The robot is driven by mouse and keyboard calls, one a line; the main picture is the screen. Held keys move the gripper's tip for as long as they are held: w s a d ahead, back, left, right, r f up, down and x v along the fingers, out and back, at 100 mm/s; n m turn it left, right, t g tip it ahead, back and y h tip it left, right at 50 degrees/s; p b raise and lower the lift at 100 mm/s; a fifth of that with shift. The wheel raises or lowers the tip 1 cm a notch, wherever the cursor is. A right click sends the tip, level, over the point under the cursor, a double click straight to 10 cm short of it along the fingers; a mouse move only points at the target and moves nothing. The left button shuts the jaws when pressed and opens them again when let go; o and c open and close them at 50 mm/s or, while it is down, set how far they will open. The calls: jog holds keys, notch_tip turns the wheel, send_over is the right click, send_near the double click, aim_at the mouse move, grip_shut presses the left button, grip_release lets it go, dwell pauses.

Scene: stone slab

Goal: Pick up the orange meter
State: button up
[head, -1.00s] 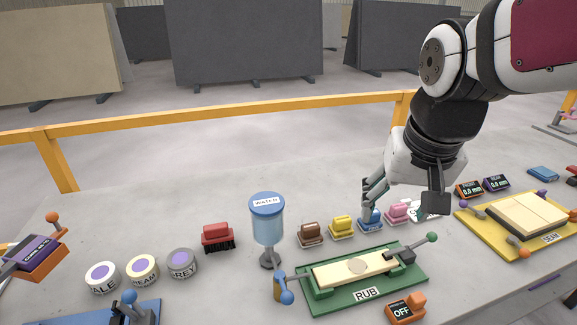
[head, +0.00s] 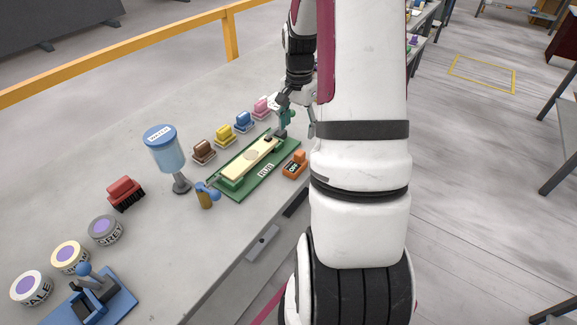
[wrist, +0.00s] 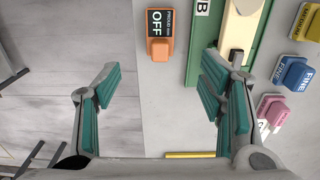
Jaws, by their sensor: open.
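The orange meter (head: 293,165) sits on the stone slab beside the front edge of the green RUB tray (head: 262,186). In the wrist view the meter (wrist: 159,34) has a black face reading OFF and a raised orange block on one side. It is upper centre there, beyond the fingertips and roughly in line with the gap between them. My gripper (wrist: 160,88) is open and empty, its teal-padded fingers apart above the slab's edge. In the head view my gripper (head: 298,112) is over the far end of the tray, partly hidden by my arm.
Blue (wrist: 292,73) and pink (wrist: 271,110) blocks lie to the right in the wrist view. A blue WATER dispenser (head: 167,155) stands left of the tray. The slab edge is near the meter.

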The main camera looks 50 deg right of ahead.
aim_at(297, 154)
notch_tip(297, 154, down, 9)
jog(key=shift+r+p, duration=0.1)
jog(key=shift+p, duration=0.3)
jog(key=shift+d+f+p, duration=0.15)
jog(key=shift+f+p, duration=0.35)
jog(key=shift+f, duration=2)
jog(key=shift+c, duration=0.5)
jog(key=c, duration=1.2)
